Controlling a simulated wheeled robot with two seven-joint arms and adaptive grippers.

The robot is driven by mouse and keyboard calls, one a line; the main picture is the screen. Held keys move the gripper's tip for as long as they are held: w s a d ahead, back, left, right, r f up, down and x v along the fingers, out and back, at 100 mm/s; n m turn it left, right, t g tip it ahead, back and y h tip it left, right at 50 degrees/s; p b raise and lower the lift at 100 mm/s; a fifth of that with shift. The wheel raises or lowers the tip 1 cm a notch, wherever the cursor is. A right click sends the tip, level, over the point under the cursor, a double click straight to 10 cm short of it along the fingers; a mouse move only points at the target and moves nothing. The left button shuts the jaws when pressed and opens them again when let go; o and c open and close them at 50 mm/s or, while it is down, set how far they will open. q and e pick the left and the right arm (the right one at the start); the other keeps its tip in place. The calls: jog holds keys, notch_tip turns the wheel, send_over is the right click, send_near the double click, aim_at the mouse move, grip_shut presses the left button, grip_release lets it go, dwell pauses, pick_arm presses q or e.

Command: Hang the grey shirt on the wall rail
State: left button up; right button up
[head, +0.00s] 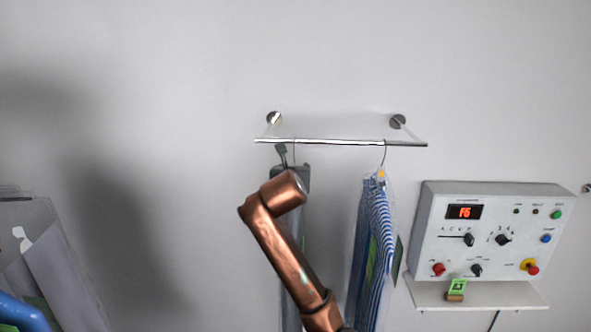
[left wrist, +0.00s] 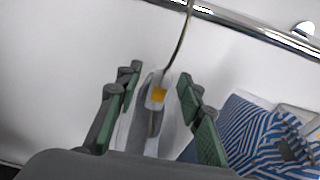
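The wall rail (head: 340,142) is a thin metal bar on two wall mounts; it also crosses the top right of the left wrist view (left wrist: 262,32). The grey shirt (head: 289,245) hangs below its left part, largely hidden behind my copper arm. The fingers are apart, with gaps on both sides. The hanger hook rises to the rail; its top is out of that view. My right gripper is not in view.
A blue-striped shirt (head: 372,245) hangs on the rail to the right, also in the left wrist view (left wrist: 255,135). A control box (head: 490,225) with a shelf is further right. Grey panels (head: 45,265) and a blue tube (head: 18,313) are at the lower left. The wall left of the rail is bare.

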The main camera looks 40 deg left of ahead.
pick_arm(q)
jog(key=shift+s, duration=0.1)
jog(key=v, duration=1.2)
jog(key=shift+f, duration=0.1)
jog(key=shift+o, duration=0.2)
jog(key=shift+o, duration=0.9)
